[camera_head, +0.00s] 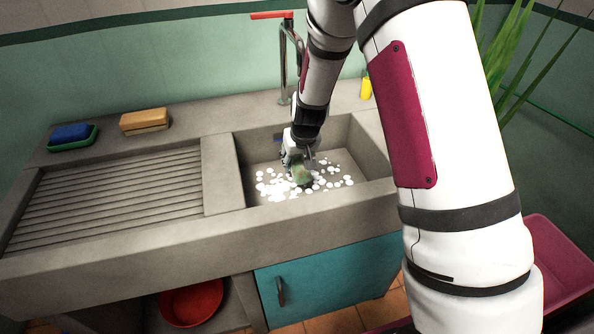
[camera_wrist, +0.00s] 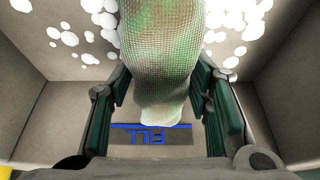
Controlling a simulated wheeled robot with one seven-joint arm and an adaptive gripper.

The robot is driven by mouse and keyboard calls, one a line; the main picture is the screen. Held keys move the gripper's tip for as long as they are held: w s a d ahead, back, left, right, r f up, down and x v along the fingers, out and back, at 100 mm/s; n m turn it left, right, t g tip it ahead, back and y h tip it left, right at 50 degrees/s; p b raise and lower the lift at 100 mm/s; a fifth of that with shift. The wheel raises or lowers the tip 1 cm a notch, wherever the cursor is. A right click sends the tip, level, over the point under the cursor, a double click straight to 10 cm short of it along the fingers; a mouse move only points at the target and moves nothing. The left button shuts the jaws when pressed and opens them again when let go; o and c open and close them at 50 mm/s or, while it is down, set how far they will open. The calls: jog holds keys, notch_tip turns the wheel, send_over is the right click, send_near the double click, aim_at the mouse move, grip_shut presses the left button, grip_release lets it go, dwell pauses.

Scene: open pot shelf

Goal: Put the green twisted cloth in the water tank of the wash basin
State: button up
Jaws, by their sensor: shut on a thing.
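The green twisted cloth (camera_wrist: 160,60) is pale green and white with a woven texture. My gripper (camera_wrist: 170,105) is shut on it, with a finger on each side in the wrist view. In the head view the cloth (camera_head: 301,174) shows below my gripper (camera_head: 300,160), inside the water tank (camera_head: 225,175) of the wash basin. The tank is a grey stone compartment with white foam on its floor. I cannot tell whether the cloth touches the floor.
A ribbed washboard (camera_head: 110,195) lies left of the tank. A blue sponge in a green dish (camera_head: 72,136) and a yellow-brown block (camera_head: 145,120) sit on the back ledge. A red-handled tap (camera_head: 285,60) stands behind the tank. A yellow bottle (camera_head: 367,88) is at the right.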

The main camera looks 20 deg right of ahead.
jog(key=shift+f, duration=1.95)
jog(key=shift+f+b, duration=0.1)
jog(key=shift+b, duration=0.2)
jog(key=shift+f, duration=0.1)
jog(key=o, duration=1.3)
